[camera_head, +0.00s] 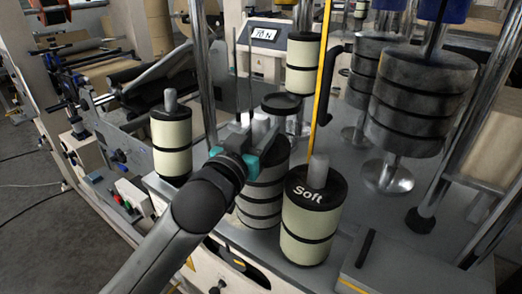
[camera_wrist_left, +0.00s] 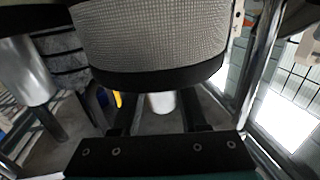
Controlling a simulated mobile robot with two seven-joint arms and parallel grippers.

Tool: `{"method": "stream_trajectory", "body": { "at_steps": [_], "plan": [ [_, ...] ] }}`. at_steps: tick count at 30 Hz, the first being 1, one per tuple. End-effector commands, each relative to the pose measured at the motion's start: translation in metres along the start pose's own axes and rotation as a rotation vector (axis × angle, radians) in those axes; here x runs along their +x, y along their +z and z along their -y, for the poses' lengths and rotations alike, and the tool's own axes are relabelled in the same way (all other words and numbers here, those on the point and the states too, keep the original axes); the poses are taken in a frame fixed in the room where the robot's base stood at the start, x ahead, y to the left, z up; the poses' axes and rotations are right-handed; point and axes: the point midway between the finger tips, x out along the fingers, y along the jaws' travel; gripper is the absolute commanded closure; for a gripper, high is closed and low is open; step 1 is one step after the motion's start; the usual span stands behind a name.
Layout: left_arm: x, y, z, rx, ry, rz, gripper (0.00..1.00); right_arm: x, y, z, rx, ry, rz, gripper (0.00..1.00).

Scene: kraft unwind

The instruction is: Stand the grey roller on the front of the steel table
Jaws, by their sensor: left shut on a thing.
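The grey roller (camera_head: 262,197), a grey woven cylinder with black bands, is upright near the front of the steel table (camera_head: 345,225). My left gripper (camera_head: 250,132) is shut on its pale top spindle. In the left wrist view the roller's woven body (camera_wrist_left: 150,42) fills the top, and the spindle (camera_wrist_left: 161,102) shows between the fingers. My gripper hides part of the roller's top. I cannot tell whether its base touches the table. My right gripper is not in view.
A cream roller marked "Soft" (camera_head: 308,222) stands close on the right. Another cream roller (camera_head: 172,145) stands to the left. Large dark stacked cylinders (camera_head: 420,100) stand behind at the right. A yellow upright strip (camera_head: 322,75) and metal posts rise behind the gripper.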

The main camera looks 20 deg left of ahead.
Motion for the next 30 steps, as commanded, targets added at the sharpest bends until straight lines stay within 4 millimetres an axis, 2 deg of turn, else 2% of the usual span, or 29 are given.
{"method": "stream_trajectory", "body": {
  "at_steps": [6,9,22,23,30],
  "plan": [
    [0.000,0.028,0.000,0.001,0.001,-0.007,1.00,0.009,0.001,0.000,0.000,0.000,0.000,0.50],
    [0.000,0.035,-0.001,0.002,0.002,-0.008,1.00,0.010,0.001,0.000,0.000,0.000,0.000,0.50],
    [0.000,0.038,0.000,0.001,0.001,-0.009,1.00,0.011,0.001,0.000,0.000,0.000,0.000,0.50],
    [0.000,0.043,0.000,0.000,-0.001,0.003,0.54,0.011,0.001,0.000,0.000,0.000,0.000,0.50],
    [0.000,0.042,0.000,0.001,0.000,0.003,0.27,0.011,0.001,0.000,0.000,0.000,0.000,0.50]
  ]
}}
